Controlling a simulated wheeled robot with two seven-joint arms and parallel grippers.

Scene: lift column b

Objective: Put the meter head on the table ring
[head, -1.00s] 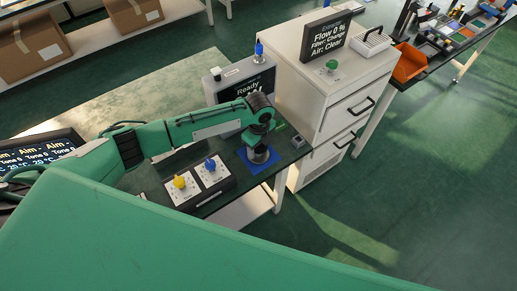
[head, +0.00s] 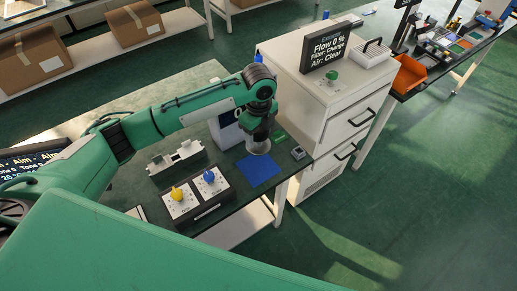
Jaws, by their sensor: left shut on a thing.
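My left gripper (head: 260,137) reaches in from the left and points down. It is shut on a small pale, round thing (head: 259,147), which I take to be the meter head. The jaws hide most of it, and it appears raised above the table behind the blue mat (head: 261,171). The mat lies bare near the table's right end. I cannot make out the table ring for certain. My right gripper is not in view.
A box with a yellow and a blue knob (head: 197,194) stands left of the mat, with a grey holder (head: 175,158) behind it. A small grey device (head: 298,153) sits to the right. A white cabinet (head: 340,100) with a display (head: 327,48) rises beyond the table's right end.

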